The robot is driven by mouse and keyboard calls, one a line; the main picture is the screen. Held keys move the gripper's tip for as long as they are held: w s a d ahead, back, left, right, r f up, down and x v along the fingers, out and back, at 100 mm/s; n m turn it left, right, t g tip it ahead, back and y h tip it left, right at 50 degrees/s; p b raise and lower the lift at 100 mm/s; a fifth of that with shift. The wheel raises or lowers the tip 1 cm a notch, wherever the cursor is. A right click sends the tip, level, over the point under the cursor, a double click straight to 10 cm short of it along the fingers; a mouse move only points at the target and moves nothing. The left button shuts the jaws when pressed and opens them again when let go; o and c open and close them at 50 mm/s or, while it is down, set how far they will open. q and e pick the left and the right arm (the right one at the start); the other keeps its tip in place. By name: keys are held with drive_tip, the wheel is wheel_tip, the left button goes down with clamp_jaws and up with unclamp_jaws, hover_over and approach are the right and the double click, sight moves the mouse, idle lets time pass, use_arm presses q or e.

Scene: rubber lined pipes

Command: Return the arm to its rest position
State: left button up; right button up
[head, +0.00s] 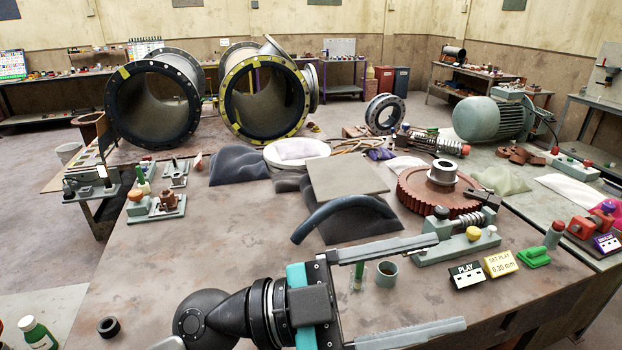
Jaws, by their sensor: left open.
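My left gripper (400,293) is low in the middle of the head view, over the near part of the workbench (225,262). Its two long grey fingers point right and stand wide apart, with nothing held between them. A small grey-green cup (387,274) and a slim green-tinted vial (357,277) show close by the upper finger. I cannot tell whether that finger touches them. My left arm comes in from the bottom, dark and rounded, with a teal band near the wrist. My right gripper is not in view.
A curved dark hose (345,207) and a grey plate (346,178) lie beyond the gripper. A red-brown gear (437,196), a green vise-like fixture (455,245) and label blocks (466,275) stand to the right. Two big flanged pipes (153,104) stand behind. The bench's left front is mostly clear.

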use_arm(q)
drive_tip(key=w+a+r+n+t+y, duration=0.3)
drive_tip(key=w+a+n+t+y, duration=0.75)
drive_tip(key=n+t, duration=0.85)
drive_tip(key=w+a+f+n+g+y, duration=0.25)
drive_tip(key=a+f+n+y, duration=0.35)
drive_tip(key=a+f+y, duration=0.6)
drive_tip(key=s+a+f+m+g+h, duration=0.1)
drive_tip(key=s+a+f+g, duration=0.1)
drive_tip(key=s+f+g, duration=0.7)
drive_tip(key=s+a+f+m+g+h, duration=0.15)
drive_tip(key=s+f+g, duration=0.25)
drive_tip(key=s+f, duration=0.8)
wheel_tip(320, 180, down, 33)
drive_tip(key=s+g+b, duration=0.2)
drive_tip(key=b, duration=0.5)
drive_tip(key=s+a+f+b, duration=0.1)
drive_tip(key=s+f+b, duration=0.1)
drive_tip(key=s+f, duration=0.5)
drive_tip(key=s+a+f+g+b, duration=0.1)
drive_tip(key=s+a+f+b, duration=0.1)
drive_tip(key=s+f, duration=0.6)
wheel_tip(320, 180, down, 2)
drive_tip(key=shift+f+y+b, duration=0.1)
drive_tip(key=shift+y+b, duration=0.3)
drive_tip(key=shift+b, duration=0.35)
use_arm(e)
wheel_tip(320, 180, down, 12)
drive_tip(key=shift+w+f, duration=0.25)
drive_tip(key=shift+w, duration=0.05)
